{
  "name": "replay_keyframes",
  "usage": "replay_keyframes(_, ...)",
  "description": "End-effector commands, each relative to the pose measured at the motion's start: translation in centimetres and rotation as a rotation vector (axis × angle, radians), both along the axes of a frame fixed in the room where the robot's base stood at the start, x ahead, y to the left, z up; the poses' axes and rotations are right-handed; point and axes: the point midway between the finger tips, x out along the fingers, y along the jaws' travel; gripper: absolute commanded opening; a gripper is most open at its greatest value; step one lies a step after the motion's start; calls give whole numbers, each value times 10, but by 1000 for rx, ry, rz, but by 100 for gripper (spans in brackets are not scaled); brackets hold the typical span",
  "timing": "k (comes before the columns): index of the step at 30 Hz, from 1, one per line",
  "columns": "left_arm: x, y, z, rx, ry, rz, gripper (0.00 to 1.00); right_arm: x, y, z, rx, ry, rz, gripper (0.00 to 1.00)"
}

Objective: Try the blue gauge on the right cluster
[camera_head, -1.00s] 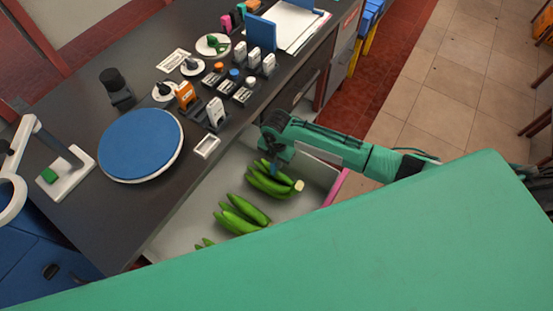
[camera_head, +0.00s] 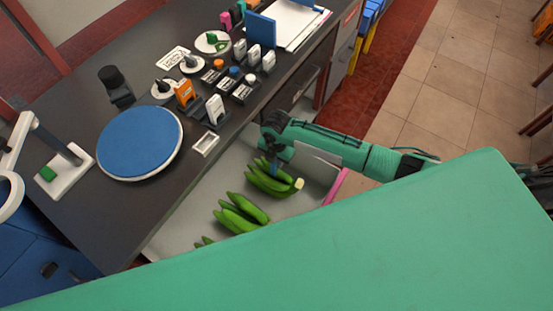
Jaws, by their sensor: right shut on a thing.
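The right cluster (camera_head: 268,182) is a bunch of green bananas with a pale cut end, lying in the light grey open drawer (camera_head: 178,226) below the counter. My right gripper (camera_head: 274,160) is over the back part of this cluster, pointing down. It is shut on the blue gauge (camera_head: 273,168), a small blue piece that shows below the fingers against the bananas. I cannot tell whether the gauge touches the fruit. A second green cluster (camera_head: 241,213) lies to the left and nearer. A third (camera_head: 205,241) is mostly hidden by my green body. My left gripper is not in view.
The dark counter (camera_head: 85,212) carries a round blue pad (camera_head: 140,143), a ring-topped stand (camera_head: 66,171), a small white tray (camera_head: 205,144) and several small labelled blocks. The drawer's pink-edged side (camera_head: 336,186) is close to my right arm.

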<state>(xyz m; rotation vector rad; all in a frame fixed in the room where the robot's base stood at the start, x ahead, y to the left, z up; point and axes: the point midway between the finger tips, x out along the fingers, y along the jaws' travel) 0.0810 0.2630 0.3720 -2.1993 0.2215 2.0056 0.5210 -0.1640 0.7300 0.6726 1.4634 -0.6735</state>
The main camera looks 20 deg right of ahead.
Motion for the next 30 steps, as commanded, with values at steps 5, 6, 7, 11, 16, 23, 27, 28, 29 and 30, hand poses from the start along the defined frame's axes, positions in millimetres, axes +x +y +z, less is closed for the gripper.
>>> replay_keyframes(5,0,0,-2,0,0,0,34,0,0,-3,0,0,0,0)
replay_keyframes(6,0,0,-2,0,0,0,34,0,0,-4,0,0,0,0)
replay_keyframes(7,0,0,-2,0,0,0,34,0,0,-4,0,0,0,0)
replay_keyframes(11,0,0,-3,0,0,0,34,0,0,-6,0,0,0,0)
replay_keyframes(16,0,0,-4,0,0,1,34,0,0,-8,1,-1,0,0)
replay_keyframes(23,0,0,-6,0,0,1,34,0,0,-11,1,-1,0,0)
replay_keyframes(27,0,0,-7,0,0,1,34,0,0,-13,1,-1,0,0)
replay_keyframes(28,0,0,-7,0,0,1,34,0,0,-14,1,-1,0,0)
replay_keyframes(29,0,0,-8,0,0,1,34,0,0,-14,1,-1,0,0)
replay_keyframes(30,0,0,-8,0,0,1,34,0,0,-15,1,-1,0,0)
